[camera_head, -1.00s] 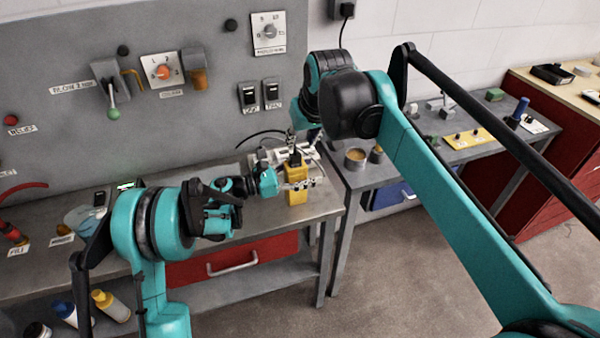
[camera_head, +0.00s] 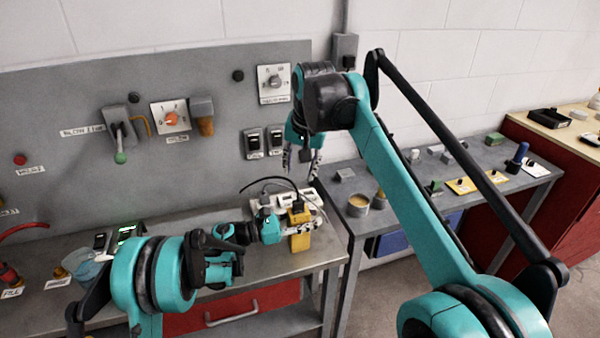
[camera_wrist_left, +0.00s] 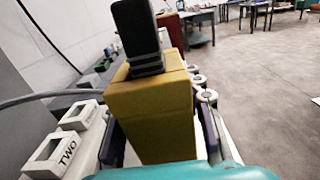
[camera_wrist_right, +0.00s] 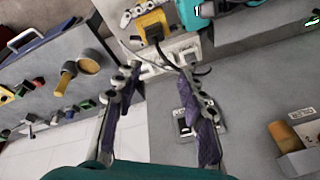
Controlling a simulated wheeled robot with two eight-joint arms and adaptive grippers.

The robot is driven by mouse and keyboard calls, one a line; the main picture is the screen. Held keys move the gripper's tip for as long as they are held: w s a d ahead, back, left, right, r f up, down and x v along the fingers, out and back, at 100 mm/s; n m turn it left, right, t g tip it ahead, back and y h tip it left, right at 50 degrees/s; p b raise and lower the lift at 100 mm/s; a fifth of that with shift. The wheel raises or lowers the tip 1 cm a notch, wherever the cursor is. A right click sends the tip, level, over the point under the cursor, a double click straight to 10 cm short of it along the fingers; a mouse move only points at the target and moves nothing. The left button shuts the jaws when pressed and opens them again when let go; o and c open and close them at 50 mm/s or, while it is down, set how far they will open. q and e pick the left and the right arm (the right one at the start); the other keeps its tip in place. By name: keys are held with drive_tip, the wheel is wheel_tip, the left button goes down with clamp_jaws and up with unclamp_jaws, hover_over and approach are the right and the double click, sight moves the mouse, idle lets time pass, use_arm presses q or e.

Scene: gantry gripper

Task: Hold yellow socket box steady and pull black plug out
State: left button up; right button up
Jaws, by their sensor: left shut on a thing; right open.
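The yellow socket box (camera_head: 299,242) stands upright near the front right of the grey bench. My left gripper (camera_head: 297,231) is shut around its sides; in the left wrist view the fingers flank the box (camera_wrist_left: 150,115). The black plug (camera_head: 298,207) sits upright on the box's top and shows large in the left wrist view (camera_wrist_left: 138,38). How deep it sits is hidden. My right gripper (camera_head: 302,165) is open and empty, above and apart from the plug. In the right wrist view the plug (camera_wrist_right: 154,33) lies beyond the open fingertips (camera_wrist_right: 158,80).
A black cable (camera_head: 268,182) arcs beside the plug. White outlet blocks (camera_wrist_left: 78,117), one marked TWO, sit beside the box. The grey panel (camera_head: 220,150) with switches stands behind. A second bench (camera_head: 400,185) holds a cup (camera_head: 358,204) and small parts at right.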

sight(298, 201)
use_arm(q)
clamp_jaws()
use_arm(e)
drive_tip(key=f+m+g, duration=0.1)
drive_tip(key=f+m, duration=0.2)
drive_tip(key=f, duration=0.1)
drive_tip(key=f+m+g, duration=0.1)
drive_tip(key=f+m, duration=0.3)
drive_tip(key=w+f+m+g+h, duration=0.1)
drive_tip(key=f+m, duration=0.3)
drive_tip(key=shift+w+a+f, duration=0.1)
drive_tip(key=shift+a+f, duration=0.1)
drive_tip(key=shift+f, duration=0.1)
clamp_jaws()
drive_tip(key=shift+r, duration=0.1)
